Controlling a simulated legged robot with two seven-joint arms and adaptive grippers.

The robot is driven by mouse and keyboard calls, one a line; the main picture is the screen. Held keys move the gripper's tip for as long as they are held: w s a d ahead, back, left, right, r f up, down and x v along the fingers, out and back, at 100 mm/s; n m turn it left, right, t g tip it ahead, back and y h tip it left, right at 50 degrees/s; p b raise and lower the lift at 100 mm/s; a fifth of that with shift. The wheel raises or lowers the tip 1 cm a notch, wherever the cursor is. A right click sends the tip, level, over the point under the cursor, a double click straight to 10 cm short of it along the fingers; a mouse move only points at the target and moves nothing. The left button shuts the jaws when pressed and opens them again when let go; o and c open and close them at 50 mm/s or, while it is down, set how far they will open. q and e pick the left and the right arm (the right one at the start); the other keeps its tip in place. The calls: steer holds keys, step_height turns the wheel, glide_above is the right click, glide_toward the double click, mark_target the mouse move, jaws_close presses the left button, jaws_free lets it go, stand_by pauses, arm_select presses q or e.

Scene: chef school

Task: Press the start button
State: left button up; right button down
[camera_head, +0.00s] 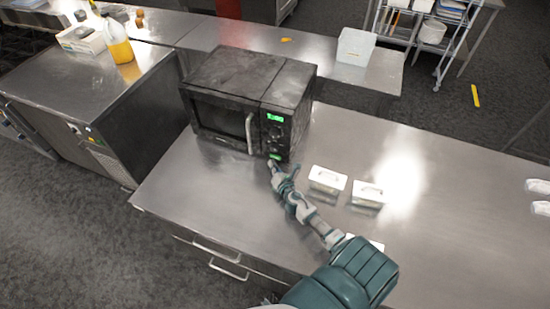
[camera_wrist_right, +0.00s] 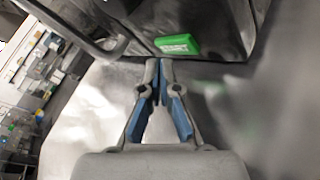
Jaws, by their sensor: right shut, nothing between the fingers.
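A black microwave (camera_head: 225,88) stands on the steel counter, its door shut and its handle at the door's right side. Its green start button (camera_head: 275,156) is low on the control panel, below a green display (camera_head: 275,118). The green button also shows at the top of the right wrist view (camera_wrist_right: 178,44). My right gripper (camera_head: 271,165) is just in front of the button. Its fingertips (camera_wrist_right: 158,62) are together and empty, slightly below and left of the button in the wrist view. I cannot tell whether they touch the microwave. My left gripper is not in view.
White lidded containers (camera_head: 327,179) stand on the counter (camera_head: 200,215) right of my right gripper. A yellow bottle (camera_head: 117,42) is on the left counter. The counter left of my arm is clear.

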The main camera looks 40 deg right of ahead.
stand_by(0.8)
steer(key=shift+w+d+r, duration=0.1)
steer(key=shift+w+d, duration=0.05)
steer(key=shift+d, duration=0.15)
